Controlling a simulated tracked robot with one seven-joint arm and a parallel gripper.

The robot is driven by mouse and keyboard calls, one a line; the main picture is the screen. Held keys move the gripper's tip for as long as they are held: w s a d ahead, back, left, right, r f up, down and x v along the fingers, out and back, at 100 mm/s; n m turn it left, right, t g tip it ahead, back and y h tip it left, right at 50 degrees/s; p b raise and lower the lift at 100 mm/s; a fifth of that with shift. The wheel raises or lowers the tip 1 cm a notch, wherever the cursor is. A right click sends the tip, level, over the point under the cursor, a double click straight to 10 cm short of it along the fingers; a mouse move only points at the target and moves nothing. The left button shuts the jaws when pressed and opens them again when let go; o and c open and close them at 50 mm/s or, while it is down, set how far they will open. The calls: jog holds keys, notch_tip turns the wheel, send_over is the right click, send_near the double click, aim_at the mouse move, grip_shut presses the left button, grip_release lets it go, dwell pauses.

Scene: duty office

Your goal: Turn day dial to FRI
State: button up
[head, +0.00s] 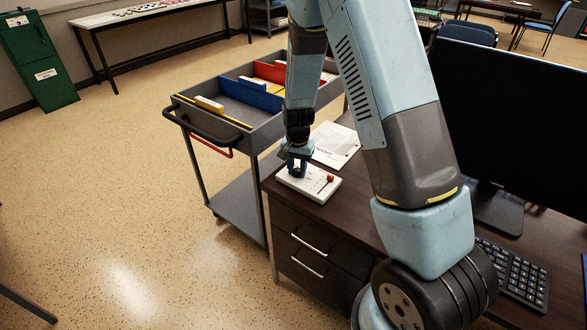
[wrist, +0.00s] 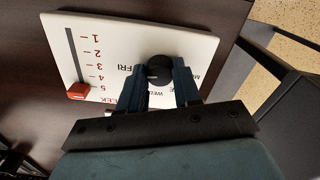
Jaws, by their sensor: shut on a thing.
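The white panel (wrist: 190,38) lies on the dark desk and also shows in the head view (head: 315,187). Its round black day dial (wrist: 158,66) sits between the two fingers of my gripper (wrist: 159,76), which is shut on it. The label FRI (wrist: 125,67) reads to the left of the dial. WED shows partly below it, and another day label at the right is half covered by a finger. I cannot tell surely which day the dial points to. In the head view my gripper (head: 297,169) is down on the panel and hides the dial.
A red slider (wrist: 79,91) sits near 5 on the panel's numbered scale. A paper sheet (head: 335,142) lies behind the panel. A grey trolley (head: 235,128) with files stands left of the desk. A monitor (head: 515,125) and keyboard (head: 515,275) are at the right.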

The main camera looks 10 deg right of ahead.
jog(key=o, duration=1.1)
jog(key=shift+c, duration=0.2)
notch_tip(320, 180, up, 14)
jog(key=shift+f, duration=0.15)
notch_tip(320, 180, up, 11)
jog(key=n+t, duration=0.1)
send_over(297, 170)
jog(key=s+d, duration=0.4)
jog(key=s, duration=0.1)
jog(key=s+d+r+n+t, duration=0.1)
jog(key=s+d+r, duration=0.1)
jog(key=s+r, duration=0.2)
jog(key=s+d+r+n+t, duration=0.1)
jog(key=s+d+r+t, duration=0.1)
jog(key=s, duration=0.9)
jog(key=s+d+r+n+t, duration=0.1)
jog(key=s+d+r+n, duration=0.1)
jog(key=s+d+r, duration=0.2)
jog(key=s+r, duration=0.2)
jog(key=s, duration=0.2)
jog(key=shift+d+r+t, duration=0.15)
jog(key=shift+r+t, duration=0.15)
jog(key=shift+r, duration=0.1)
